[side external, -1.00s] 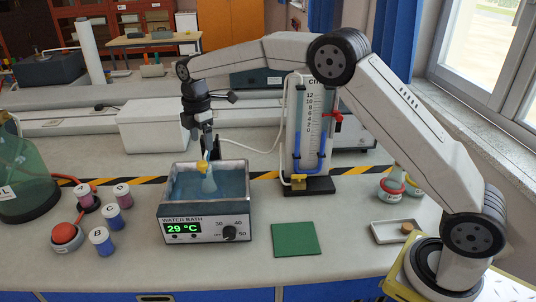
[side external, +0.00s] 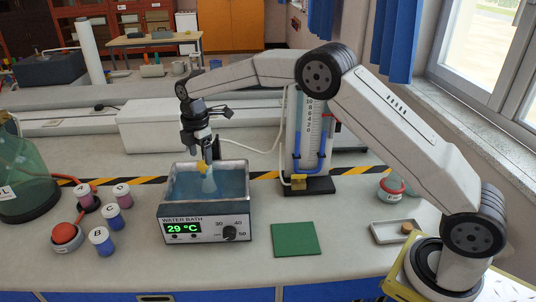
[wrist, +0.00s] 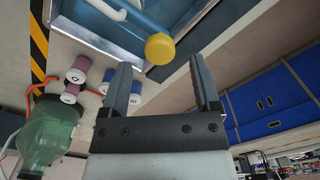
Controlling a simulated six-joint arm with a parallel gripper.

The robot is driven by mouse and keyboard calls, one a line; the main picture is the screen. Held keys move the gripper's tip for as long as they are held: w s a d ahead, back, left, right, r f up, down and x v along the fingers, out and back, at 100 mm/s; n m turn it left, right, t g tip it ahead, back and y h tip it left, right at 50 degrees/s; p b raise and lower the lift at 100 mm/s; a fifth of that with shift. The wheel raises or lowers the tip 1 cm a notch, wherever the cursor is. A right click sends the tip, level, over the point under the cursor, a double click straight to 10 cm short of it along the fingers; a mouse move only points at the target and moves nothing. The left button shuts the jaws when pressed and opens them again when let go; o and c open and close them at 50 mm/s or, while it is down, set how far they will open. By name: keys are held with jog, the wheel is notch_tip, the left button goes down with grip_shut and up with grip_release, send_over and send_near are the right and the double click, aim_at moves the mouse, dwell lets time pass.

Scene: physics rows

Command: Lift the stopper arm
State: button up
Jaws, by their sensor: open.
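A water bath (side external: 205,220) reading 29 °C stands on the bench. My gripper (side external: 212,155) points down over the bath, close to the stopper. In the wrist view my gripper (wrist: 158,68) is open and nothing is between its fingers. I cannot tell whether a finger touches the stopper. No separate stopper arm can be made out.
A manometer (side external: 309,150) stands right of the bath, partly behind my arm. A green mat (side external: 295,239) and shallow tray (side external: 392,232) lie to the right. Small labelled pots (side external: 102,241) and a green glass vessel (side external: 25,180) are at left. The front bench is mostly clear.

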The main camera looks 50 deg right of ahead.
jog(key=shift+f, duration=1.45)
grip_shut()
dwell(0.4)
